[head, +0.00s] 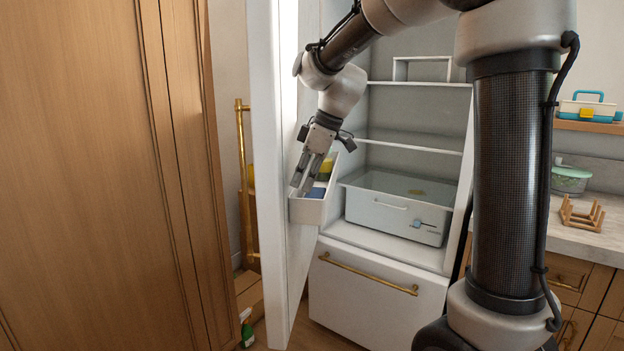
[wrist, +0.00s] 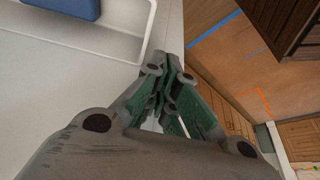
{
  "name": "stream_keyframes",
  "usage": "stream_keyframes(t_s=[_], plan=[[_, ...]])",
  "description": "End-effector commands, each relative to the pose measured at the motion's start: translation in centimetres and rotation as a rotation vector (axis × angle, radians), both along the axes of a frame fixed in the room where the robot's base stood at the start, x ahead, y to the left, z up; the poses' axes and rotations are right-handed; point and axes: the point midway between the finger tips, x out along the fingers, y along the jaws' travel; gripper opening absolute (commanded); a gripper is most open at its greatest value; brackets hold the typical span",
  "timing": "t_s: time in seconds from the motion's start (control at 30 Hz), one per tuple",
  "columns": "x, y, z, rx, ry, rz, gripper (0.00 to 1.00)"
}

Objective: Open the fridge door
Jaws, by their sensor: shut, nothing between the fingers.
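The fridge stands open in the head view, its white door (head: 269,160) swung out to the left. The door's brass handle (head: 241,180) shows on its far left side. My gripper (head: 302,187) is shut and empty, on the inner side of the door, by the door bin (head: 309,211). In the wrist view my gripper (wrist: 170,75) has its fingers together, with the pale door panel (wrist: 60,80) beside it. I cannot tell whether the fingers touch the door. Inside the fridge are shelves (head: 415,141) and a clear drawer (head: 398,215).
A tall wooden cabinet (head: 100,180) fills the left. A white lower drawer with a brass handle (head: 367,274) is below the fridge. A green spray bottle (head: 246,328) is on the floor near the door. A counter (head: 590,230) at the right holds a wooden rack (head: 581,214) and a green-lidded bowl (head: 571,180).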

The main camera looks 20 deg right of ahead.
Motion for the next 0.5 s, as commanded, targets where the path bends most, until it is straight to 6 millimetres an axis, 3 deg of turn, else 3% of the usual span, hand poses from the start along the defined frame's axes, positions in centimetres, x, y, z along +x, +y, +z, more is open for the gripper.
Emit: stream_keyframes(t_s=[0.33,0.5], plan=[[0.2,0.4,0.0,-0.001,0.000,-0.005,0.00],[1.7,3.8,-0.1,-0.005,0.003,-0.055,0.00]])
